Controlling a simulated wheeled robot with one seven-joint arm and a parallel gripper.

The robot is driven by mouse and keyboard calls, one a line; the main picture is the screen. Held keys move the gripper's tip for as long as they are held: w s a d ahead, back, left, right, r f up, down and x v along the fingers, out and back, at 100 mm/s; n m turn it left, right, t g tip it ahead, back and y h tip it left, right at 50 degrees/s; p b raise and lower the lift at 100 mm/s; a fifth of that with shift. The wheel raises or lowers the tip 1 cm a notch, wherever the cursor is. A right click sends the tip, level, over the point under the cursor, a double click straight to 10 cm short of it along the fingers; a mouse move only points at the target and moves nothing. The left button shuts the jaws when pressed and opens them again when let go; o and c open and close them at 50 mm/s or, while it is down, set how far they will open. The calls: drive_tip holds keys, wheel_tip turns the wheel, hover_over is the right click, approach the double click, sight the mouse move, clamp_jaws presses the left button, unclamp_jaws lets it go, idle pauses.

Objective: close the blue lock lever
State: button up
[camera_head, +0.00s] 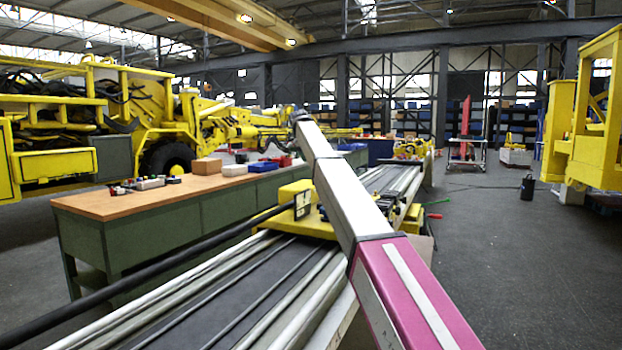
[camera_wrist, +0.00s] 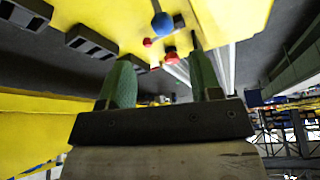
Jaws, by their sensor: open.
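In the wrist view, a blue ball-ended lever (camera_wrist: 162,24) stands out from a yellow plate (camera_wrist: 110,18), beyond my fingertips. I take it to be the blue lock lever; I cannot tell its lock position. A red knob (camera_wrist: 147,42) and a larger red part (camera_wrist: 170,54) are near it. My gripper (camera_wrist: 160,60) has two green fingers spread apart, with nothing visibly held between them. The blue lever is ahead of the gap and apart from the fingers. I cannot make out the lever or my gripper in the head view.
A long railed boom (camera_head: 230,300) runs forward, with a yellow carriage (camera_head: 308,224) on it. A green workbench (camera_head: 150,210) with small boxes stands to the left. Yellow machinery (camera_head: 590,125) stands at the right. The floor (camera_head: 500,240) right of the boom is mostly clear.

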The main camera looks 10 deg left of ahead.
drive_tip(key=x, duration=1.1)
drive_tip(key=shift+w, duration=0.1)
clamp_jaws()
